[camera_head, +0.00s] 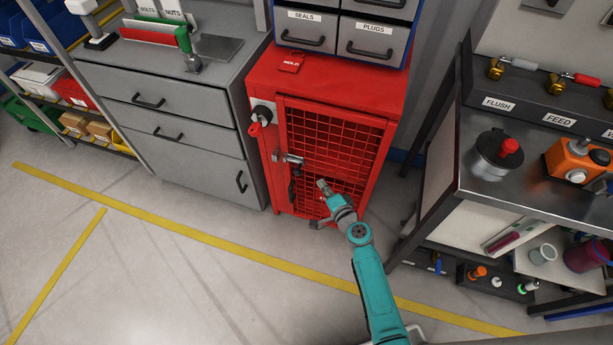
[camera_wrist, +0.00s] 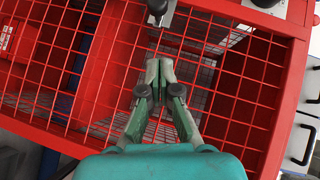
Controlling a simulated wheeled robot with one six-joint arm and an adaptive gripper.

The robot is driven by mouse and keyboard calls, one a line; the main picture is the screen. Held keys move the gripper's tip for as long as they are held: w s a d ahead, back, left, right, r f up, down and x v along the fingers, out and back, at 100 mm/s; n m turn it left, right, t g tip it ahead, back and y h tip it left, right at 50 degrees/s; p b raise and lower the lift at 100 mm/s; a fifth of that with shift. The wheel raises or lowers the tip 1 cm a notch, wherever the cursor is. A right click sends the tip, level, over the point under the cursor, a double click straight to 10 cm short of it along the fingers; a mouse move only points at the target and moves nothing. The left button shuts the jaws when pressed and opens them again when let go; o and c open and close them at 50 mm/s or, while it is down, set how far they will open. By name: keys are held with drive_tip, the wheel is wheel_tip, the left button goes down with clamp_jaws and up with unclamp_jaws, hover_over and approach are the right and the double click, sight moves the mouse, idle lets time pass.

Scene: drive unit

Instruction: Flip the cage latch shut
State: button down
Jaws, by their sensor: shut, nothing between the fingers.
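The latch (camera_head: 290,158) is a grey metal fitting at the left edge of the red cage's mesh door (camera_head: 335,140) in the head view. A dark piece hangs just below it. In the wrist view, a grey metal part with a round black knob, apparently the latch (camera_wrist: 158,9), is at the top edge and partly cut off. My gripper (camera_wrist: 159,68) is shut and empty in front of the red mesh, with its fingertips pointing towards that part and a gap between them. In the head view my arm covers the lower part of the door.
A red lockout tag (camera_head: 290,63) lies on the cage top, below labelled drawers (camera_head: 335,30). A grey drawer cabinet (camera_head: 170,125) stands at left. A workbench (camera_head: 500,185) with valves stands at right. The floor in front is clear, with a yellow line (camera_head: 200,235).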

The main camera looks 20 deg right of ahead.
drive_tip(key=w+a+f, duration=0.2)
drive_tip(key=w+a, duration=0.1)
drive_tip(key=w, duration=0.3)
drive_tip(key=shift+w+a+f, duration=0.15)
drive_tip(key=shift+w+a, duration=0.2)
